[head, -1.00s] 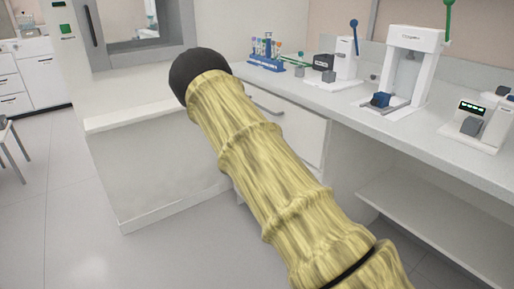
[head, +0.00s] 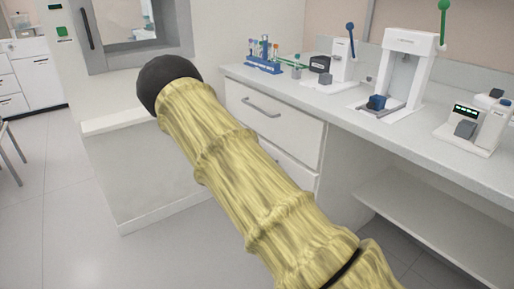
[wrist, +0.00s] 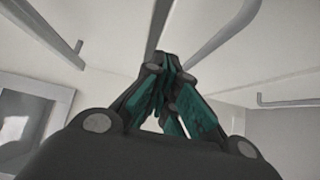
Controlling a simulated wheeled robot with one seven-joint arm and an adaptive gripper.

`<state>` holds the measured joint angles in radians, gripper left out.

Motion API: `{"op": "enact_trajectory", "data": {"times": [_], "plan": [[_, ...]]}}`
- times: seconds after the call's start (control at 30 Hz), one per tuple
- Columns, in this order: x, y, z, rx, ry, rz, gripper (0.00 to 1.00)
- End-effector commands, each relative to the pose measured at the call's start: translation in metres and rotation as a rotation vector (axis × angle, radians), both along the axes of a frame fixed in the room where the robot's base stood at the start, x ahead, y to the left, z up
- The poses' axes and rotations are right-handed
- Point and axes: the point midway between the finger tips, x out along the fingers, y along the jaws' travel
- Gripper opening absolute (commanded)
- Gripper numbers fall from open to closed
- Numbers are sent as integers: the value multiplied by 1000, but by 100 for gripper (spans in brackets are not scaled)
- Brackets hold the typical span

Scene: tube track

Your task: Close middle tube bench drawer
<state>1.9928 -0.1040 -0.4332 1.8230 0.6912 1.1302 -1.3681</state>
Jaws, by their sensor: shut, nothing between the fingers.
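The tube bench (head: 345,125) stands right of my arm in the head view. Its upper drawer front (head: 285,128) has a grey bar handle (head: 262,108) and looks flush. A lower drawer front (head: 293,172) is partly behind my yellow-sleeved arm; how far it is open cannot be told. My gripper is hidden behind the arm there. In the wrist view my gripper (wrist: 172,65) is shut and empty, its teal-padded fingers together among pale panels. Grey bar handles show at left (wrist: 38,28) and right (wrist: 290,102); which drawers they belong to is unclear.
A blue tube rack (head: 263,66) and several white devices, one a tall press (head: 405,65), stand on the benchtop. An open shelf (head: 425,210) lies below at right. A white cabinet with a window (head: 130,25) stands at left. The floor at left (head: 90,210) is clear.

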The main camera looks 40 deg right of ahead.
Motion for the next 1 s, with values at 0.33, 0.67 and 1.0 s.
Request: {"op": "enact_trajectory", "data": {"times": [0.33, 0.67, 1.0], "plan": [[-44, 43, 1, 0, 1, 0, 0], [-59, 57, 0, 0, 0, -1, 0], [-81, 64, -42, 114, 40, 11, 0]]}}
